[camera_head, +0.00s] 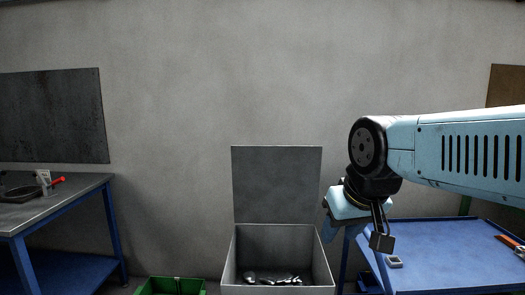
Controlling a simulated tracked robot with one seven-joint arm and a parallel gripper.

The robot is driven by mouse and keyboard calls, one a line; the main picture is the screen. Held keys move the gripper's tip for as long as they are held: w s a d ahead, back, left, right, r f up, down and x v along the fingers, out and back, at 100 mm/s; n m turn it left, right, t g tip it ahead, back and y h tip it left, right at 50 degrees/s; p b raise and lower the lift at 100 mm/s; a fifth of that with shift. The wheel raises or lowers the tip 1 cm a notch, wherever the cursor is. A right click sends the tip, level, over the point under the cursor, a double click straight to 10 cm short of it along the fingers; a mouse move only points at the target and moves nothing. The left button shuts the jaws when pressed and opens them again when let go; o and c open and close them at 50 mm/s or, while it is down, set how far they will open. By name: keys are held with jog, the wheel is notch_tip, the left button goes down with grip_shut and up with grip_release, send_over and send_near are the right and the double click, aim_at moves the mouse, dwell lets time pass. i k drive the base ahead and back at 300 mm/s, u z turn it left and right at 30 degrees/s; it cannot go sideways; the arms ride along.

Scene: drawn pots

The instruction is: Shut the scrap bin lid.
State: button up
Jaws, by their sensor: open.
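The scrap bin (232,262) is a grey open box at the bottom centre of the head view, standing by the wall. Its lid (277,184) is a flat grey panel that stands upright at the back of the bin, so the bin is open. Shiny metal scraps (272,278) lie inside. My gripper (380,240) is to the right of the bin and the lid, at the end of my light blue arm, pointing down. It touches neither the bin nor the lid, and nothing shows in it. The fingers are seen partly edge-on.
A blue table (450,262) with a small grey block (394,262) and an orange-handled tool (510,241) stands at the right. A workbench (55,208) with a dark tray stands at the left. A green crate (170,287) is left of the bin. The wall above the lid is bare.

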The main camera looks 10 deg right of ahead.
aim_at(274, 185)
jog(key=z, duration=0.1)
jog(key=i, duration=0.9)
jog(key=u, duration=0.05)
